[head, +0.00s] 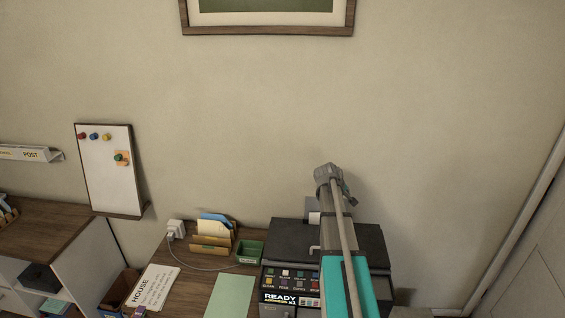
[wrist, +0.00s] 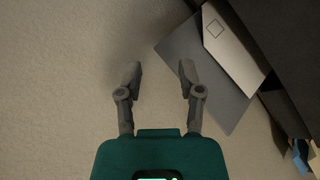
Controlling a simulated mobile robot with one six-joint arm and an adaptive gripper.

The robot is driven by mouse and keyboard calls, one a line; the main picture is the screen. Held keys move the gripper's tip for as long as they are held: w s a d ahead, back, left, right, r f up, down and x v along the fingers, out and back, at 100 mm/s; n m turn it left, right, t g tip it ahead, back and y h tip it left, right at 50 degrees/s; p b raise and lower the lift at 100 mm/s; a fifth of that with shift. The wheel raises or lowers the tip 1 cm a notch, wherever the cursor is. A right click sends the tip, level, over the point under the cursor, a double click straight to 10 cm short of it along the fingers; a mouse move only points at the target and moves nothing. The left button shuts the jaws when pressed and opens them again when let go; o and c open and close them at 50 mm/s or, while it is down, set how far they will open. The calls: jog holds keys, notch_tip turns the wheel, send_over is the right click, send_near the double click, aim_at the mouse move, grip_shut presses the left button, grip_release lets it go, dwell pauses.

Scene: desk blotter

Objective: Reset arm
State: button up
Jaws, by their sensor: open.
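In the wrist view my gripper (wrist: 160,72) is open, with its two grey fingers apart and nothing between them. Bare wall lies behind the fingers, and a grey panel with a pale sheet is close beside the right finger. In the head view my arm reaches up from the bottom over the dark printer (head: 288,237), with its end in front of the wall. The arm hides part of the printer.
The desk holds a green blotter (head: 230,296), a HOUSE sheet (head: 152,289), a letter holder (head: 212,241) and a green tray (head: 249,251). A framed picture (head: 268,31) hangs above. The wall between is clear.

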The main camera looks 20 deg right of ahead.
jog(key=s+a+f+y, duration=0.1)
jog(key=s+a, duration=0.4)
jog(key=a, duration=0.9)
jog(key=s+a+f+m+g+y, duration=0.1)
jog(key=s+a+y, duration=0.3)
jog(key=a, duration=1.1)
jog(key=s+a+f+y, duration=0.2)
jog(key=s+a, duration=0.5)
jog(key=a, duration=0.7)
jog(key=shift+s+a+f+m+g+y, duration=0.25)
jog(key=shift+s+f+m+g+y, duration=0.05)
jog(key=shift+s+g, duration=0.1)
